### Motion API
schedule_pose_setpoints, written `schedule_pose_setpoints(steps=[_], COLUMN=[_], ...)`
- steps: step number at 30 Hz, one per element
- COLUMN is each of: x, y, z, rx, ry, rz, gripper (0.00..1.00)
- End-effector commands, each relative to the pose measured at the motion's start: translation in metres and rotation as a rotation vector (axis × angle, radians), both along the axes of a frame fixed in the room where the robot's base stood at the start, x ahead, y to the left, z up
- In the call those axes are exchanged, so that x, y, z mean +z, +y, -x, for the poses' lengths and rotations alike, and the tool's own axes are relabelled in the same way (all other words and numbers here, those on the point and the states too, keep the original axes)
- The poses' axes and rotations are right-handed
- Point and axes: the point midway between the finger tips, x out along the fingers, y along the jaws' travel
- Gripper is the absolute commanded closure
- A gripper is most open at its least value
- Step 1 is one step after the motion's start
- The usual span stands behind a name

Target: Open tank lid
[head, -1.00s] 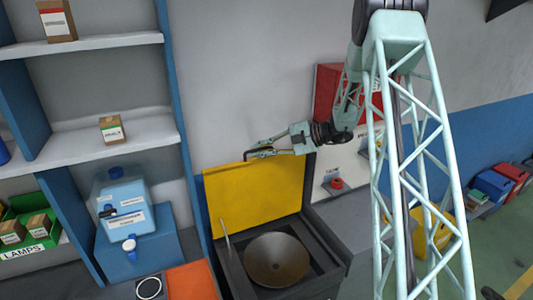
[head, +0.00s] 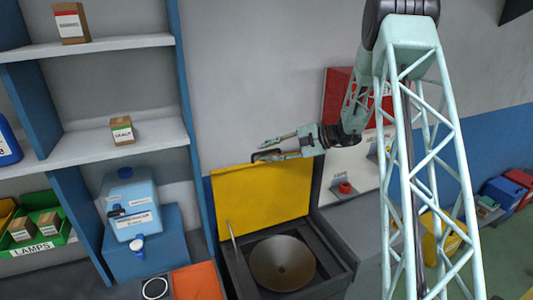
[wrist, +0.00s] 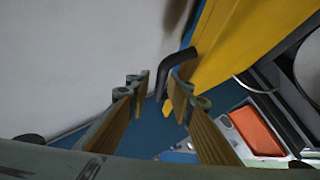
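The yellow tank lid (head: 258,197) stands raised behind the tank (head: 333,272), leaning up near the wall. A dark funnel-shaped bowl (head: 283,264) shows in the open tank top. A bent black handle (wrist: 180,70) sticks out from the lid's edge in the wrist view; the yellow lid (wrist: 230,45) fills the upper right there. My gripper (head: 263,149) is at the lid's top edge, its fingers spread. In the wrist view my gripper (wrist: 157,92) is open, with the handle beyond and between the fingertips. I cannot tell whether a finger touches it.
A shelf unit (head: 95,148) stands to the left, with a blue-white canister (head: 133,207) on a blue box. An orange tray (head: 197,283) lies in front, left of the tank. A red box (head: 345,98) is on the wall behind my arm. A thin rod (head: 234,245) stands at the tank's left.

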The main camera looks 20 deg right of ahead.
Motion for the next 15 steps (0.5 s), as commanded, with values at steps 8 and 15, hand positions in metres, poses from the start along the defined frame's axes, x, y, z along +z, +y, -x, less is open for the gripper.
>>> schedule_pose_setpoints(steps=[8, 15], x=[0.003, 0.012], y=[-0.006, -0.024], z=[0.005, 0.017], rx=[0.000, -0.002], ry=[0.001, 0.000], rz=[0.001, 0.000], gripper=[0.79, 0.79])
